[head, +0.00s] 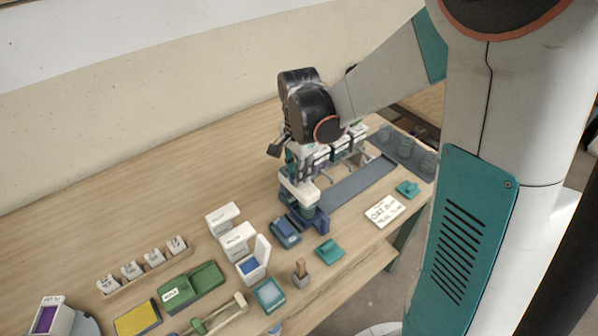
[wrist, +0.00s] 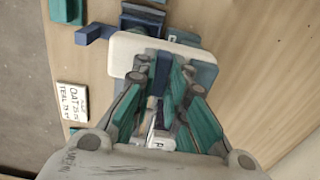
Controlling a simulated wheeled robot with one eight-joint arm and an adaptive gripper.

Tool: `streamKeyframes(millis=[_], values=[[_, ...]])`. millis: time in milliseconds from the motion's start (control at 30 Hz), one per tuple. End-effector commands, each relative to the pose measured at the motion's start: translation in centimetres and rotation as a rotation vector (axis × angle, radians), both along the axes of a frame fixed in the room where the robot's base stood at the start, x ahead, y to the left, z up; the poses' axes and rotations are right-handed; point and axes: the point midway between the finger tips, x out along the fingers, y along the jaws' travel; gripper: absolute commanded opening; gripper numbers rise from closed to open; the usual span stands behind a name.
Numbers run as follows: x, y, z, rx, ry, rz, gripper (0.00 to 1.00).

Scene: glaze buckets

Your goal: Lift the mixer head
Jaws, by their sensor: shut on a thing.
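The mixer stands on the bench below my wrist, with a white head (head: 299,191) over a dark blue base (head: 316,222). In the wrist view the head shows as a white rounded block (wrist: 125,48) with a dark blue bar (wrist: 162,72) running back between my fingers. My gripper (wrist: 163,80) points down and its teal fingers are shut on this bar from both sides. In the head view my gripper (head: 292,168) is partly hidden by my wrist. I cannot tell whether the head is raised from the base.
A dark mat (head: 358,186) and a tray of faint jars (head: 405,152) lie to the right. A lettered card (head: 385,211) and a teal block (head: 329,251) lie near the front edge. White containers (head: 236,240) and a green box (head: 192,286) stand to the left.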

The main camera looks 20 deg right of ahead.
Motion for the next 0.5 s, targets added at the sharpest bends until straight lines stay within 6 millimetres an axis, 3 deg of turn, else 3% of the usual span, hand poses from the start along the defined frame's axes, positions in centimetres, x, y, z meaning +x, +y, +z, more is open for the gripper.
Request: streamKeyframes(millis=[500], values=[[0.1, 0.0, 6.4, 0.000, -0.001, 0.000, 0.00]])
